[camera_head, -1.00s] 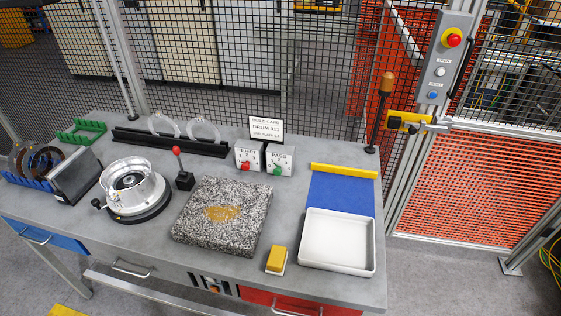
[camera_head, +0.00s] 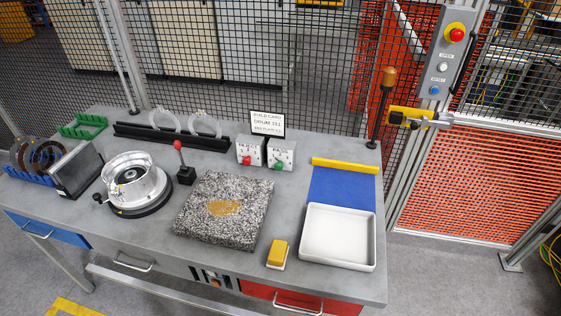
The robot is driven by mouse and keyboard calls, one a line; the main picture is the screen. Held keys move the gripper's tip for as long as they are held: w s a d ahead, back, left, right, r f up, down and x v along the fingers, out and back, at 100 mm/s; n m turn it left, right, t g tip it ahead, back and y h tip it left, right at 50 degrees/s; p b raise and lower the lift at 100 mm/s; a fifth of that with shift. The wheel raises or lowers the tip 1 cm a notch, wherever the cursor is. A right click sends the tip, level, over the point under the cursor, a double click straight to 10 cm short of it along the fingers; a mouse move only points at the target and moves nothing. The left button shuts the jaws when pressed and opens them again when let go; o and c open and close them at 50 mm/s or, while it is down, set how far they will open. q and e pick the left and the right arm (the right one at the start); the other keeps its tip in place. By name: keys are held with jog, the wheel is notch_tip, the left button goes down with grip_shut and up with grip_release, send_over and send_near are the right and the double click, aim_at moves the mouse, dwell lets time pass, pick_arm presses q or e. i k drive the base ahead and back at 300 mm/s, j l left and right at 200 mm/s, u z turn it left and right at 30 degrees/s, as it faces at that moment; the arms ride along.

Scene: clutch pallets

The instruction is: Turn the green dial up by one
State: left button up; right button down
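The green dial (camera_head: 278,166) is a small knob low on the front of a white box (camera_head: 287,150) at the back middle of the bench. A twin white box (camera_head: 246,147) with a red dial (camera_head: 247,160) stands just left of it. The markings around the dials are too small to read. Neither of my grippers shows in the view, and nothing touches the green dial.
A build card (camera_head: 267,124) stands behind the boxes. A speckled stone slab (camera_head: 200,222), a red-knobbed lever (camera_head: 183,166), a yellow block (camera_head: 278,254) and a white tray (camera_head: 338,224) are nearby. A wire mesh fence rises behind the grey bench (camera_head: 150,238).

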aim_at(278, 166)
jog(key=l+z, duration=0.15)
jog(key=l, duration=1.15)
